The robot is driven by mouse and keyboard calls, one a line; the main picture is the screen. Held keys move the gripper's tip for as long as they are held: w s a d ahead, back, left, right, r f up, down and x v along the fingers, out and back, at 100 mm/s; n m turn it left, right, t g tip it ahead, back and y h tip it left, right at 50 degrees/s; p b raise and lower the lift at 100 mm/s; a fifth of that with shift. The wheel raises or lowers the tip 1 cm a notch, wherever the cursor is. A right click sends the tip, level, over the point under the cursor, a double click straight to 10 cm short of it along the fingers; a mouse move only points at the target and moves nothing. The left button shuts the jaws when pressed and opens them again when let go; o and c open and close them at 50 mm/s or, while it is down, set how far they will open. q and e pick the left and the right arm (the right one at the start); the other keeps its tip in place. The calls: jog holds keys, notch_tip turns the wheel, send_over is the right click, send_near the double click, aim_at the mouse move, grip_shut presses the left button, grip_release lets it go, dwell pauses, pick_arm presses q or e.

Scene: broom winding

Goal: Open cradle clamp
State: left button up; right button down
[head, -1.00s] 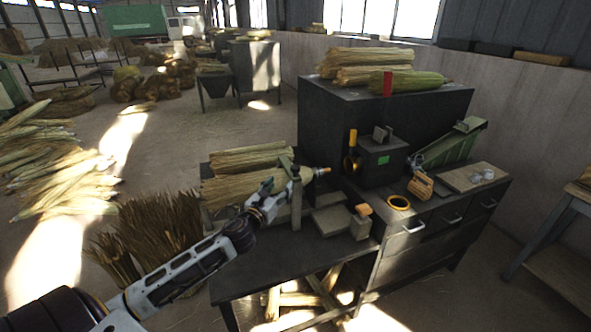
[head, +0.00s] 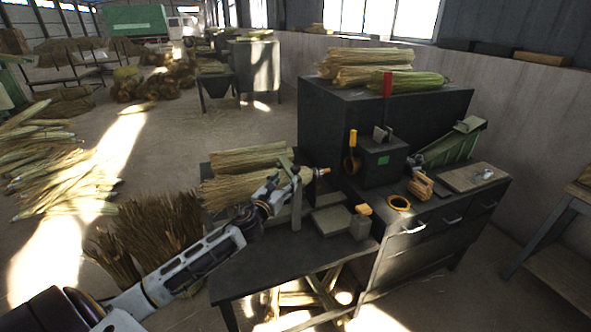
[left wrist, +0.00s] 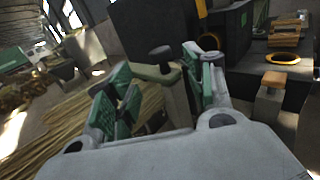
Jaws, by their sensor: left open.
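The cradle clamp (head: 296,205) is a grey upright post with a short top arm, at the right end of the straw bundles (head: 240,175) on the dark bench. In the left wrist view the clamp's top arm (left wrist: 150,72) and dark round knob (left wrist: 161,54) show between my green-padded fingers. My left gripper (head: 281,181) is open, its fingers on either side of the clamp's top; I cannot tell whether they touch it. The gripper partly hides the clamp in the head view. My right gripper is not in view.
A tan-tipped handle (head: 321,171) sticks out just right of the clamp. The bench front (head: 290,262) is clear.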

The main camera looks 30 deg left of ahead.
aim_at(294, 171)
pick_arm(q)
jog(key=shift+w+a, duration=0.2)
jog(key=shift+w, duration=2.3)
jog(key=shift+w+a, duration=0.15)
jog(key=shift+w, duration=2.3)
grip_shut()
